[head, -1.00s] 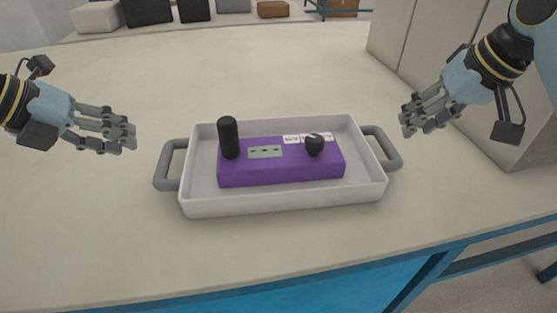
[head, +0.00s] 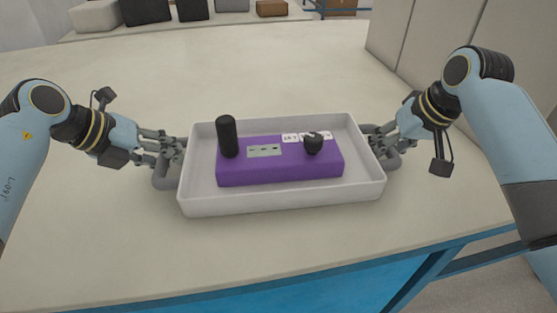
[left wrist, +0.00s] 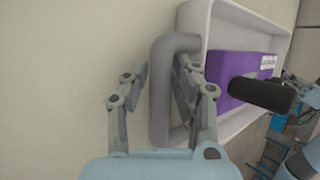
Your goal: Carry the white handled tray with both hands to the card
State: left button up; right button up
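The white tray (head: 280,203) with grey side handles lies level on the table in the head view. It carries a purple block (head: 280,173) with a black upright cylinder (head: 227,137) and a black knob (head: 313,144). My left gripper (head: 172,150) is at the left handle (head: 160,178). In the left wrist view its fingers (left wrist: 160,78) are apart, on either side of the handle bar (left wrist: 158,110). My right gripper (head: 380,142) is at the right handle (head: 393,163); its fingers overlap the handle, so their closure is unclear. I see no card.
The pale table top (head: 270,70) is clear behind the tray. Its front edge (head: 200,297) runs close in front. Pale grey panels (head: 440,30) stand at the right. Boxes (head: 145,12) sit on a surface at the back.

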pick_arm(q)
jog(key=shift+c, duration=0.3)
pick_arm(e)
jog(key=shift+c, duration=0.2)
pick_arm(q)
grip_shut()
pick_arm(e)
grip_shut()
pick_arm(q)
jog(key=shift+r, duration=0.1)
pick_arm(e)
jog(key=shift+r, duration=0.1)
